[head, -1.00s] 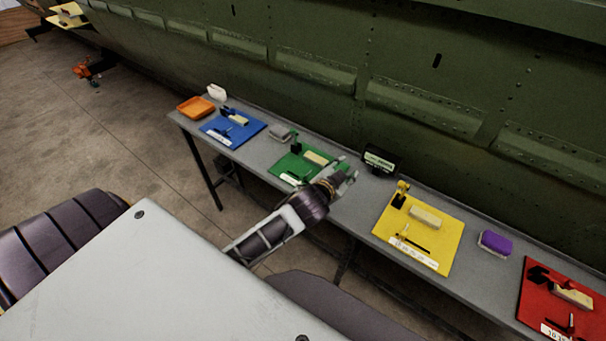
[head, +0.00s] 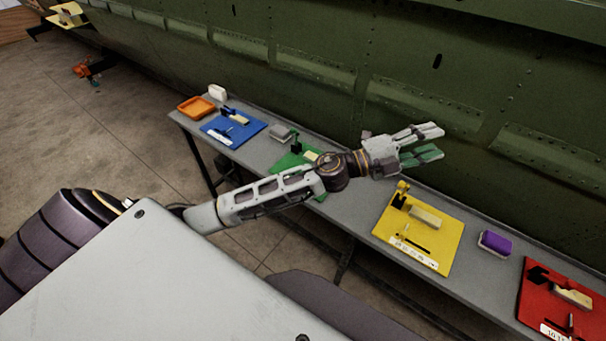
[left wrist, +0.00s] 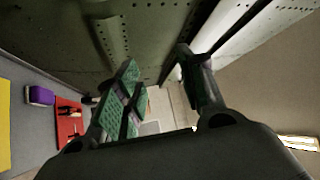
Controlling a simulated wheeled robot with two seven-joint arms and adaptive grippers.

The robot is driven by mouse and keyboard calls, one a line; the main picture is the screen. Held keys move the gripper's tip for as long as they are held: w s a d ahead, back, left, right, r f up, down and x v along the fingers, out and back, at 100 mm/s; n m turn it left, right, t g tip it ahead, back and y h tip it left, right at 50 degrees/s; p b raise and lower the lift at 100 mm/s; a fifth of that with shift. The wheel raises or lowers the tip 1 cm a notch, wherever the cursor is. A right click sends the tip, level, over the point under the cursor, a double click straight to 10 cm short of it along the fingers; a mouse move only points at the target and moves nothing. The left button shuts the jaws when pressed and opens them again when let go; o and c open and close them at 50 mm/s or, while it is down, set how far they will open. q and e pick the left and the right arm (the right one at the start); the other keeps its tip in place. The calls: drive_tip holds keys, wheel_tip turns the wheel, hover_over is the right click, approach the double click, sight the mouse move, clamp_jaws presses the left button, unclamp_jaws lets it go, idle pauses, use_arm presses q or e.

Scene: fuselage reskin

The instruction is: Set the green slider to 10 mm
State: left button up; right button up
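The green board (head: 284,162) lies on the grey bench, with a dark upright post (head: 295,149) and a pale block (head: 311,155) on it. My left forearm crosses in front of its near part, so the slider and its label cannot be made out. My left gripper (head: 441,143) is raised over the bench, right of the green board and close to the fuselage side. Its two fingers are spread, with nothing between them. In the left wrist view the fingers (left wrist: 163,75) are also apart and empty. My right gripper is in neither view.
The green riveted fuselage (head: 300,50) runs close behind the bench.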

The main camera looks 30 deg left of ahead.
use_arm(q)
drive_tip(key=s+d+f+m+g, duration=0.3)
drive_tip(key=s+f+m+g, duration=0.15)
drive_tip(key=m+g, duration=0.55)
drive_tip(key=w+a+f+m+g+y, duration=0.1)
drive_tip(key=a+f+m+g+y, duration=0.2)
drive_tip(key=a+f+y, duration=0.45)
drive_tip(key=a+y, duration=0.2)
drive_tip(key=a, duration=0.6)
drive_tip(key=w+a+f+y, duration=0.1)
drive_tip(key=a+f+y, duration=0.1)
drive_tip(key=a, duration=0.8)
drive_tip(key=w+a+f+n+g+y, duration=0.1)
drive_tip(key=a+y, duration=0.3)
drive_tip(key=a, duration=0.5)
drive_tip(key=shift+w+a+f, duration=0.2)
drive_tip(key=shift+a+f, duration=0.05)
drive_tip(key=shift+f, duration=0.05)
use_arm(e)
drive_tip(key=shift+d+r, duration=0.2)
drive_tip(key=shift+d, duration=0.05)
use_arm(q)
drive_tip(key=shift+y, duration=0.25)
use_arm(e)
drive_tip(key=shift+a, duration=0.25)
